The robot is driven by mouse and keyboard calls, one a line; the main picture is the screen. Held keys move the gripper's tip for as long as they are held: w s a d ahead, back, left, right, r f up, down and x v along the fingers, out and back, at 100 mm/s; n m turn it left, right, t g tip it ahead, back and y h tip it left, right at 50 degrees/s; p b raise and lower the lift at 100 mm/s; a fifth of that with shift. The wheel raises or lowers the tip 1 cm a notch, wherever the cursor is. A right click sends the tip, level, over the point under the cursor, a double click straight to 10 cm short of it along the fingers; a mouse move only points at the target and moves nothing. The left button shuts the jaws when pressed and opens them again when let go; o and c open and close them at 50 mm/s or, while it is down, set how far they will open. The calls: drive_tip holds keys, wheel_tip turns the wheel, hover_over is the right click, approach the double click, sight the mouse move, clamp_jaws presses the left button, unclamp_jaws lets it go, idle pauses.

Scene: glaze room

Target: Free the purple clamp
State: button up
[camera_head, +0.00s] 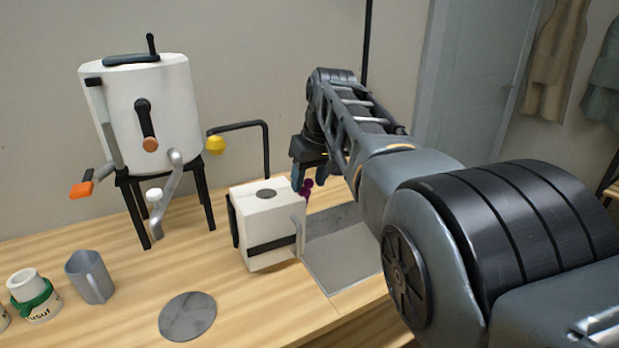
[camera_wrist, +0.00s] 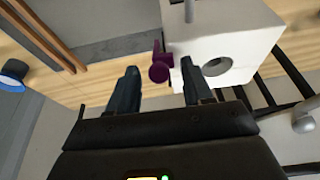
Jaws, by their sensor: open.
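The purple clamp (camera_head: 306,189) sits at the upper right side of the white box (camera_head: 262,218), small and partly behind my gripper in the head view. In the wrist view the clamp (camera_wrist: 160,66) has a round knob and a short stem against the side of the white box (camera_wrist: 232,35). My gripper (camera_head: 300,178) is open close above the clamp. In the wrist view the fingertips of my gripper (camera_wrist: 159,70) lie on either side of the clamp's knob, with gaps visible. I cannot tell how deep the knob is between them.
A white drum (camera_head: 150,100) with cranks stands on a black stand at the left. A grey jug (camera_head: 90,277), a white tub (camera_head: 30,290) and a grey disc (camera_head: 188,316) are on the wooden table. A sunken grey basin (camera_head: 345,262) lies right of the box.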

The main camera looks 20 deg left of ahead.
drive_tip(key=shift+r, duration=0.1)
drive_tip(key=v, duration=0.7)
drive_tip(key=shift+r, duration=0.3)
drive_tip(key=shift+s+d, duration=0.15)
